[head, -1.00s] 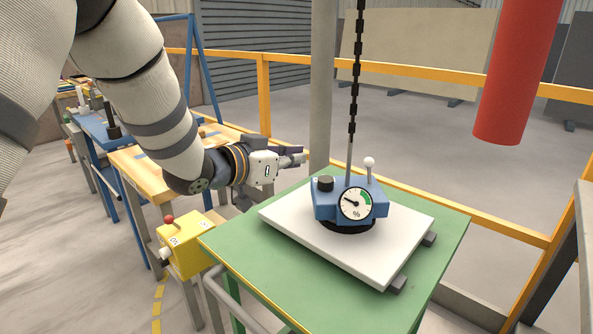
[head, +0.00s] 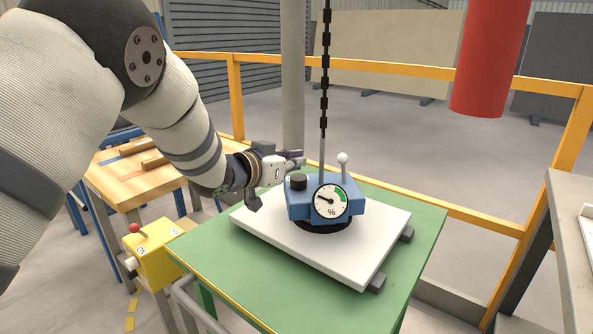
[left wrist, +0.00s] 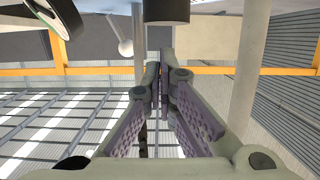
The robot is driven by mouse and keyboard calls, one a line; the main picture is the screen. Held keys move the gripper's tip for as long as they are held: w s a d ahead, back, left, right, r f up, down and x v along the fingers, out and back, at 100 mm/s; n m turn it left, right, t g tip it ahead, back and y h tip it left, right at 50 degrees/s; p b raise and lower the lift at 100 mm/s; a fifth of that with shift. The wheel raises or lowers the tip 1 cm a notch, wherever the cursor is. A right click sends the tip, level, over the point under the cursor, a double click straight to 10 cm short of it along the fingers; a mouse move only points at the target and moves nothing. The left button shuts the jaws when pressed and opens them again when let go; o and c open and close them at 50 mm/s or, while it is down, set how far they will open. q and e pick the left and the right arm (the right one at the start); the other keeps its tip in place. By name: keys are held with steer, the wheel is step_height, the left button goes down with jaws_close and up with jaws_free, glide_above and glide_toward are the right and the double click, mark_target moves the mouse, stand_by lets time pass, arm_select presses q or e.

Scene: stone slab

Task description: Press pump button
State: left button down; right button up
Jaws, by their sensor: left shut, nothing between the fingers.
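The blue pump unit (head: 325,200) sits on a white stone slab (head: 270,236) on a green table. It has a round dial (head: 331,201) on its front, a black button (head: 298,181) on its top left and a white-knobbed lever (head: 343,160) at its right. My left gripper (head: 298,160) is shut and empty, just behind and above the black button, apart from it as far as I can tell. In the left wrist view its fingers (left wrist: 163,80) meet, and the black button (left wrist: 166,10) and the lever knob (left wrist: 126,47) show at the top. My right gripper is out of view.
A chain (head: 325,70) rises from the pump unit. The green table (head: 225,258) has free room in front of the slab. A yellow control box (head: 158,255) stands at the left, a red cylinder (head: 490,60) hangs at the right, and yellow rails (head: 400,70) run behind.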

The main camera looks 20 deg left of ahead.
mark_target(295, 191)
arm_select(q)
steer(key=shift+f, duration=0.75)
steer(key=shift+f, duration=0.9)
step_height(295, 191, up, 6)
steer(key=p, duration=0.3)
steer(key=s+a, duration=0.3)
steer(key=s, duration=0.6)
steer(key=shift+a+r+p, duration=0.15)
steer(key=shift+r+p, duration=0.15)
steer(key=shift+r, duration=0.05)
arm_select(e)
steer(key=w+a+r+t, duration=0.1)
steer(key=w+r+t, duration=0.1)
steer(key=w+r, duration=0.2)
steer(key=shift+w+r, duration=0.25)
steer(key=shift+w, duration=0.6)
arm_select(q)
steer(key=shift+s, duration=0.1)
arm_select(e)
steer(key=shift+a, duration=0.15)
